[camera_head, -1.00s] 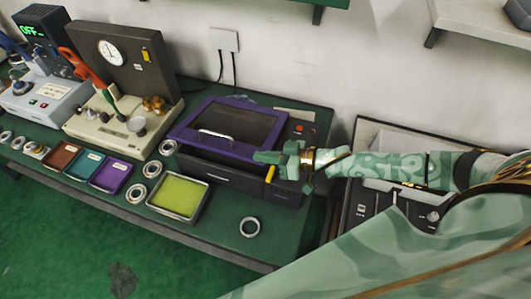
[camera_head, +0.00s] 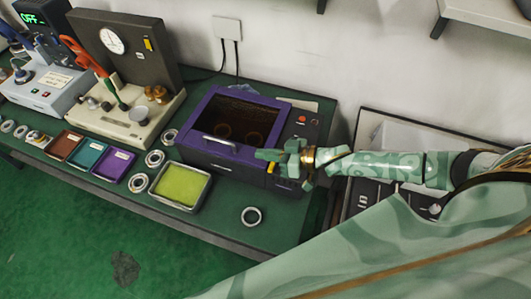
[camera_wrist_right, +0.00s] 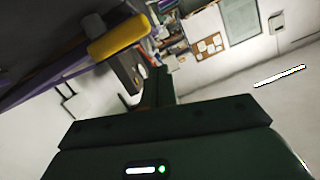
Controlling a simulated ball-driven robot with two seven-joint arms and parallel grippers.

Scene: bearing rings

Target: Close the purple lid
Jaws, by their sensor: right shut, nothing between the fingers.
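The purple lid (camera_head: 200,152) is a purple frame with a dark window and a silver handle (camera_head: 220,144). It lies nearly flat on a dark box (camera_head: 225,170) and looks down, though a small gap cannot be ruled out. Two ring shapes show dimly through its window. My right gripper (camera_head: 266,155) is shut and empty at the lid's front right corner; I cannot tell whether it touches. A purple edge (camera_wrist_right: 45,88) shows at the left of the right wrist view. My left gripper is not in view.
A tray with a yellow-green inside (camera_head: 181,186) stands in front of the box. A loose ring (camera_head: 251,217) lies right of it, and several more lie to the left. Brown, teal and purple bins (camera_head: 115,165) and a gauge press (camera_head: 125,110) stand further left.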

